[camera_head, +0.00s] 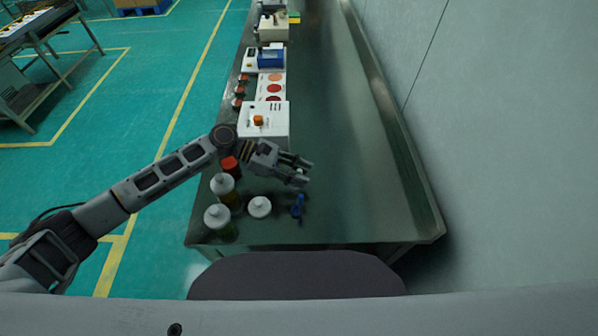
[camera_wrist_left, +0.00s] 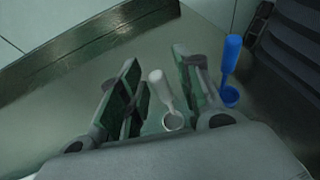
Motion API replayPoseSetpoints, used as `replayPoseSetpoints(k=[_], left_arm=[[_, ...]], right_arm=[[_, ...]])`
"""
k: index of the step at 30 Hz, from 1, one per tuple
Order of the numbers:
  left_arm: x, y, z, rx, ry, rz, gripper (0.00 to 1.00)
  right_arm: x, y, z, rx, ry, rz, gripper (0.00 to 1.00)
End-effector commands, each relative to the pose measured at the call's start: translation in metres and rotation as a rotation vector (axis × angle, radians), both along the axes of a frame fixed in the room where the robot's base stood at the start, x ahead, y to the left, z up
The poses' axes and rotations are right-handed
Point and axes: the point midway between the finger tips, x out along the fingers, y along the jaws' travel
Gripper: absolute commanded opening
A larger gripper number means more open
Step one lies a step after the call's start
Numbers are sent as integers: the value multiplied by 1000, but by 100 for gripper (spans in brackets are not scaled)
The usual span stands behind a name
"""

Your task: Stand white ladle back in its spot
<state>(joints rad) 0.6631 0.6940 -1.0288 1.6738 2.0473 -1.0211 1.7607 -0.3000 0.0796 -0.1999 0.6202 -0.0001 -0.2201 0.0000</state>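The white ladle (camera_wrist_left: 162,88) shows in the left wrist view, its handle between my left gripper's fingers and its small bowl nearer the palm. In the head view it is mostly hidden by the gripper. My left gripper (camera_head: 308,172) is low over the near part of the table; it also shows in the left wrist view (camera_wrist_left: 160,80). Its fingers are apart, with gaps on both sides of the ladle. I cannot tell whether any finger touches it. A blue ladle (camera_wrist_left: 230,70) is just outside the right-hand finger; it also shows in the head view (camera_head: 298,207). My right gripper is out of view.
A white-lidded jar (camera_head: 260,207), two white-capped bottles (camera_head: 222,185) (camera_head: 218,215) and a red-capped one (camera_head: 230,164) stand left of the gripper. A white device with an orange knob (camera_head: 258,120) is behind. The table (camera_head: 350,150) is clear on the right, up to its raised edge.

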Motion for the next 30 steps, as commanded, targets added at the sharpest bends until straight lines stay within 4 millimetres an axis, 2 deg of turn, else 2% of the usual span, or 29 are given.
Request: replayPoseSetpoints(k=[8, 13, 30], left_arm=[[0, 0, 3, 0, -1, 0, 34], [3, 11, 7, 0, 0, 0, 34], [20, 84, 37, 1, 0, 2, 34]], right_arm=[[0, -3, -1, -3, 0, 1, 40], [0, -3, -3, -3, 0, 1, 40], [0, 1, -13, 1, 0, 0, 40]])
